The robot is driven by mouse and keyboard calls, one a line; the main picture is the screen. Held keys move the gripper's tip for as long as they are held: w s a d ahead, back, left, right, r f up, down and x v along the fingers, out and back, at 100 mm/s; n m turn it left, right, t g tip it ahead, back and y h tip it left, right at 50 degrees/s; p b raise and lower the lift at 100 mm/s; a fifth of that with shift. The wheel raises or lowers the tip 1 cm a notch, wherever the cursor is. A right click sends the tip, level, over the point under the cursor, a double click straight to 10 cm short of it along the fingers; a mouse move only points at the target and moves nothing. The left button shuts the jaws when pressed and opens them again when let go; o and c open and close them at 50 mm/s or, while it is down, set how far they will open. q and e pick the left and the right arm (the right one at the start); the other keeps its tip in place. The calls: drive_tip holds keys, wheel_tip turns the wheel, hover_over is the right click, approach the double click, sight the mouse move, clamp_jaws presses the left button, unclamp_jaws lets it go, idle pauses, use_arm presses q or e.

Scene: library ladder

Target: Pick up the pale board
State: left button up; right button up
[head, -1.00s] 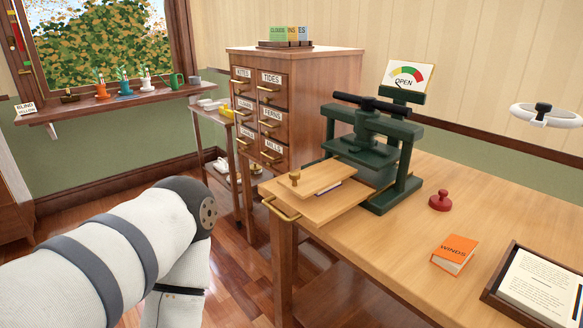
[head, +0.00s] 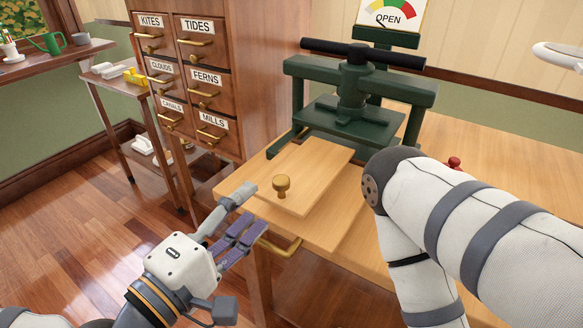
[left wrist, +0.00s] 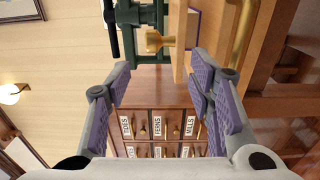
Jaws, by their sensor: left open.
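The pale board (head: 308,170) with a brass knob (head: 282,185) lies flat on the wooden sliding bed (head: 335,225) in front of the green press. My left gripper (head: 247,210) is open and empty, just left of the board's near corner and by the bed's brass handle (head: 278,247). In the left wrist view the open fingers (left wrist: 163,88) are apart from the knob and board. My right gripper is out of view.
The green press (head: 355,95) stands behind the board. A labelled drawer cabinet (head: 190,75) stands at the back left. A red-handled item (head: 453,162) is partly hidden behind my right arm.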

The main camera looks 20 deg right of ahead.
sight(278, 187)
use_arm(q)
drive_tip(key=x, duration=0.7)
drive_tip(key=shift+d+f, duration=0.25)
drive_tip(key=shift+d, duration=0.25)
clamp_jaws()
